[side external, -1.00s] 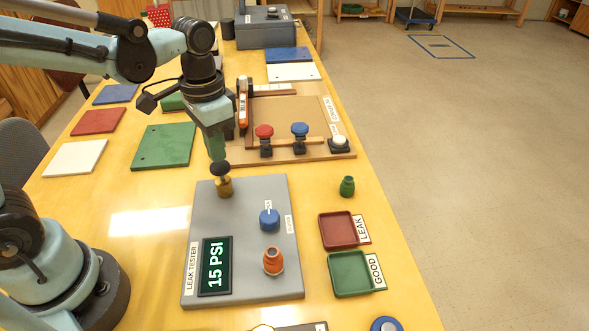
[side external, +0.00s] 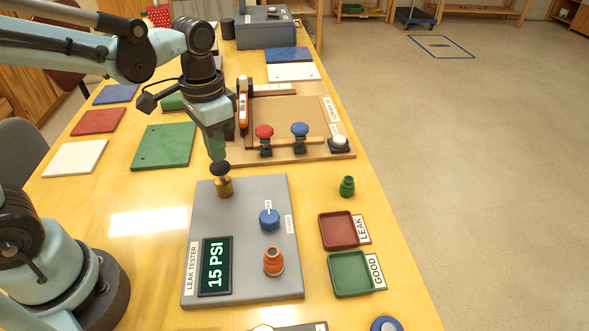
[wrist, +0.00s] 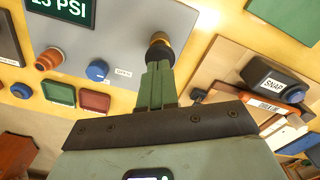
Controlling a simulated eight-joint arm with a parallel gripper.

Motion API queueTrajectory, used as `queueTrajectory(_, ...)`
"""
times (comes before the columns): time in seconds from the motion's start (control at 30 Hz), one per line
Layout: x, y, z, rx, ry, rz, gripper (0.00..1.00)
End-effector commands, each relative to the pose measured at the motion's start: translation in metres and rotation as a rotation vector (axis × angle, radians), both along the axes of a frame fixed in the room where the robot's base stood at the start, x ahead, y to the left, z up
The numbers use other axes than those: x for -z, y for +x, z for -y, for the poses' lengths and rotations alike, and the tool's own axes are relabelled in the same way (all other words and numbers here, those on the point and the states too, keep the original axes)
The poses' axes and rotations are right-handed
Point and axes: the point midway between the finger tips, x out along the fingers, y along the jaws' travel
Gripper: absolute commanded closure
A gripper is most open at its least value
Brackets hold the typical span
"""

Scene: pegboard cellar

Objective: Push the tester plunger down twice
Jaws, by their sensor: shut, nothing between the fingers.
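The leak tester (side external: 205,211) is a grey panel lying on the yellow table. Its plunger (side external: 224,187) has a black knob on a brass base at the panel's far left corner. My gripper (side external: 218,158) is shut and empty, with its green fingertips right at the top of the knob. In the wrist view the shut fingers (wrist: 157,70) reach to the plunger (wrist: 159,48); I cannot tell whether they press on it. The display (side external: 215,266) reads 15 PSI. A blue knob (side external: 269,219) and an orange fitting (side external: 273,262) are on the panel.
A red LEAK tray (side external: 338,244) and a green GOOD tray (side external: 350,289) lie right of the tester, with a green fitting (side external: 347,187) behind them. A wooden fixture board (side external: 320,112) with red and blue knobs stands beyond. Coloured plates lie to the left.

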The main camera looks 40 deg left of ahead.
Motion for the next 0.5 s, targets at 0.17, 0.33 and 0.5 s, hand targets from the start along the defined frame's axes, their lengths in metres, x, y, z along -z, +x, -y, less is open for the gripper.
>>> queueTrajectory(0.17,0.0002,0.0000,0.0000,0.000,0.000,0.000,1.00)
queueTrajectory(0.33,0.0039,0.0001,0.0000,0.000,0.000,0.000,1.00)
queueTrajectory(0.5,0.0085,0.0004,0.0000,0.000,0.000,0.000,1.00)
